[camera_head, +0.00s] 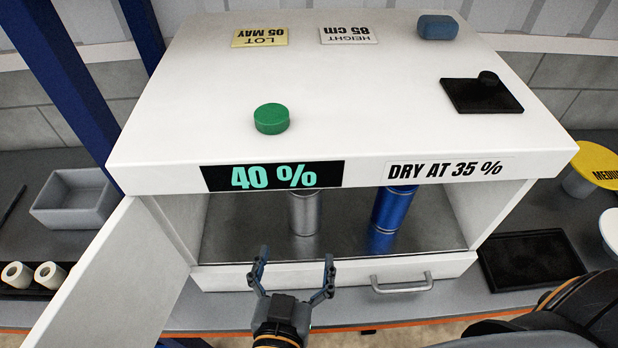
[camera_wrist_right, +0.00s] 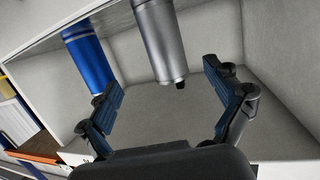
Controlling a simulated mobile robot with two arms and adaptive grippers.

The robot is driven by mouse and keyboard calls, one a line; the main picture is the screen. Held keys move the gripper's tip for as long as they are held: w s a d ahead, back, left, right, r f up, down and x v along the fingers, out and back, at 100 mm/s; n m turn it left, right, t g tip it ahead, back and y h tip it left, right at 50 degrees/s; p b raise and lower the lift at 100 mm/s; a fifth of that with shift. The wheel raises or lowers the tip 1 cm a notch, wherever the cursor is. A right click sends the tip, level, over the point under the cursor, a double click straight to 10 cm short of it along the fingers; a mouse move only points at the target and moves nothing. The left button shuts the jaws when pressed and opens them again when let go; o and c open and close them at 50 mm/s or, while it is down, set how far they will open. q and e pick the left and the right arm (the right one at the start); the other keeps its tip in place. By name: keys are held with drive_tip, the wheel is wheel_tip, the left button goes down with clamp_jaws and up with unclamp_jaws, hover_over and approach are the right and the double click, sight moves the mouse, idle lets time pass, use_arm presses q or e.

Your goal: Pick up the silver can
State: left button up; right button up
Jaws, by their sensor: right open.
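The silver can (camera_head: 304,212) stands upright on the floor of the white cabinet (camera_head: 215,272), left of a blue can (camera_head: 391,210). Its top is hidden by the cabinet's upper front edge. My right gripper (camera_head: 296,258) is open and empty at the cabinet's open front, with the silver can beyond its spread fingers. In the right wrist view the silver can (camera_wrist_right: 160,42) shows between and beyond the open fingers (camera_wrist_right: 164,78), apart from them. The blue can (camera_wrist_right: 89,62) is beyond the left finger there. My left gripper is not in view.
The cabinet's open door (camera_head: 115,285) is at left, and a drawer handle (camera_head: 402,287) is below the opening. A green puck (camera_head: 271,118), a blue block (camera_head: 438,27) and a black plate (camera_head: 482,96) lie on top. A grey bin (camera_head: 76,203) stands at left.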

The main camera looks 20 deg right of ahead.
sight(303, 216)
drive_tip(key=x, duration=0.7)
drive_tip(key=shift+w+d+r, duration=0.1)
drive_tip(key=shift+w+r, duration=0.1)
drive_tip(key=x, duration=0.3)
drive_tip(key=shift+w+p, duration=0.25)
drive_tip(key=shift+p, duration=0.15)
drive_tip(key=shift+x, duration=1.2)
drive_tip(key=shift+w+f, duration=0.3)
drive_tip(key=shift+w, duration=0.05)
drive_tip(key=shift+s, duration=0.1)
drive_tip(key=shift+c, duration=0.2)
drive_tip(key=c, duration=0.3)
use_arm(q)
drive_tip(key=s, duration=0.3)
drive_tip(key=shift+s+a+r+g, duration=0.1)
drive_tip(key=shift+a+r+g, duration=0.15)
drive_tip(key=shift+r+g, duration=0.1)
use_arm(e)
drive_tip(key=c, duration=1.1)
